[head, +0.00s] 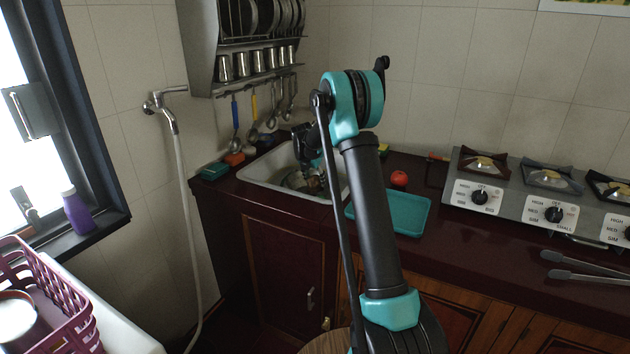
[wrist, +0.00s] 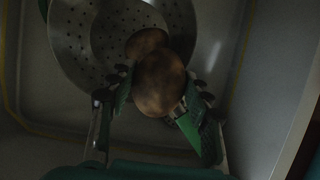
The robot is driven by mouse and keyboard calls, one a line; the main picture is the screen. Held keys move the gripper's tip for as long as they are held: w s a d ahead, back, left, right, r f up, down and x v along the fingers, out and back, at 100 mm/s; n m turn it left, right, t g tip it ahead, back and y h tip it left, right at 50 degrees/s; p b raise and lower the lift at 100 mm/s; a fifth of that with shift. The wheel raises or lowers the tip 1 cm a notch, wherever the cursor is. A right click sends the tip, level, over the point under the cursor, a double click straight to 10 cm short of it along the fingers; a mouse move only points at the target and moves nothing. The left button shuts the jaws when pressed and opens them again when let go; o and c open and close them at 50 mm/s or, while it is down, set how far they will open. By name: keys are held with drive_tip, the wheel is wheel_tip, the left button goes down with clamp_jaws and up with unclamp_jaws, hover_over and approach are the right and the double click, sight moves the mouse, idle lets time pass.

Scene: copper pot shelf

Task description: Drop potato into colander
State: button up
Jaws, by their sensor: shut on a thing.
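My gripper (wrist: 158,92) is shut on a brown potato (wrist: 160,80), its green fingers on either side of it. The metal colander (wrist: 75,40), with small holes, lies beyond and below the potato in the wrist view. A second brown, rounded thing like a potato (wrist: 147,41) shows behind the held one, over the colander's floor. In the head view my gripper (head: 314,180) reaches down into the sink, at the colander (head: 294,181). The arm partly hides this spot, and the exact height of the potato above the colander is hard to tell.
The sink (head: 262,171) walls surround the gripper. A teal tray (head: 407,212) and a red tomato-like thing (head: 399,178) are on the counter to the right, before the stove (head: 535,195). A rack (head: 250,60) with hanging ladles is above the sink.

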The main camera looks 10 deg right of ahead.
drive_tip(key=shift+f, duration=0.55)
drive_tip(key=o, duration=1.2)
drive_tip(key=shift+o, duration=0.2)
